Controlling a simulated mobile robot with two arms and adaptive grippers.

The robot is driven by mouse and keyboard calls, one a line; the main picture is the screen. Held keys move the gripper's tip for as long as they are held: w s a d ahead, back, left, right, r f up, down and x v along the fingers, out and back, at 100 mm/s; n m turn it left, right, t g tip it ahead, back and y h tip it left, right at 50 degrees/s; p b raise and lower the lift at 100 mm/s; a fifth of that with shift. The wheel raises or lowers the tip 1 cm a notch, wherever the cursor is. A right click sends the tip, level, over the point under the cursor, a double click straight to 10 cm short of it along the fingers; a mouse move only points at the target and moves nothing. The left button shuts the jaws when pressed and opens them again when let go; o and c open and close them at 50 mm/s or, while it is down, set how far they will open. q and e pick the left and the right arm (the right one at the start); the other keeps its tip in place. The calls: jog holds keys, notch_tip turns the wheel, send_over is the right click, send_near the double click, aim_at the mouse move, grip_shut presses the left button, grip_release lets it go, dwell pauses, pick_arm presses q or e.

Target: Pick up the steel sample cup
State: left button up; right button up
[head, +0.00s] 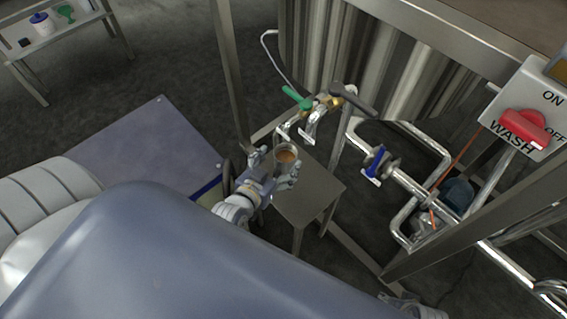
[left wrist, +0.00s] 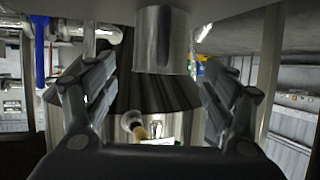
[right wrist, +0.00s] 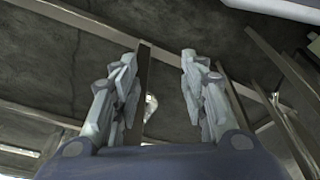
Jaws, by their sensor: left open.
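The steel sample cup (head: 287,154) stands on a small grey steel stand (head: 318,190) and shows brown contents in its open top. It also shows in the left wrist view (left wrist: 161,42), upside down, at the top between my finger pads. My left gripper (head: 274,161) is open, with a finger to each side of the cup. In the left wrist view there is a visible gap between each finger and the cup. My right gripper (right wrist: 160,85) is open and empty, away from the cup; only part of it shows at the bottom of the head view.
A tap with a green handle (head: 297,98) and a dark lever (head: 352,100) sit just behind the stand. Steel pipes with a blue-handled valve (head: 375,162) run to the right. A red WASH switch (head: 524,128) hangs at the right. A shelf (head: 55,42) stands far left.

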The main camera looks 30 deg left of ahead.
aim_at(290, 148)
pick_arm(q)
jog(key=shift+b+x, duration=0.35)
jog(key=shift+x, duration=1.5)
jog(key=shift+r, duration=0.1)
pick_arm(e)
jog(key=r, duration=0.3)
jog(key=shift+w+r, duration=0.15)
jog(key=shift+w, duration=0.05)
pick_arm(q)
jog(key=shift+c, duration=0.3)
jog(key=c, duration=1.2)
jog(key=shift+r, duration=0.2)
jog(key=shift+r, duration=0.15)
jog(key=s+d+r+p, duration=0.1)
jog(key=s+d, duration=0.1)
jog(key=s, duration=0.3)
jog(key=s+d+r+p, duration=0.1)
jog(key=s+d+r, duration=0.1)
jog(key=s, duration=0.3)
jog(key=s+d+r+p, duration=0.1)
jog(key=s+d, duration=0.1)
jog(key=s, duration=0.3)
jog(key=shift+r, duration=0.15)
pick_arm(e)
jog(key=s+f, duration=0.3)
jog(key=f, duration=0.8)
jog(key=shift+s+d+f+g, duration=0.2)
jog(key=shift+s+g, duration=0.1)
jog(key=shift+s, duration=0.1)
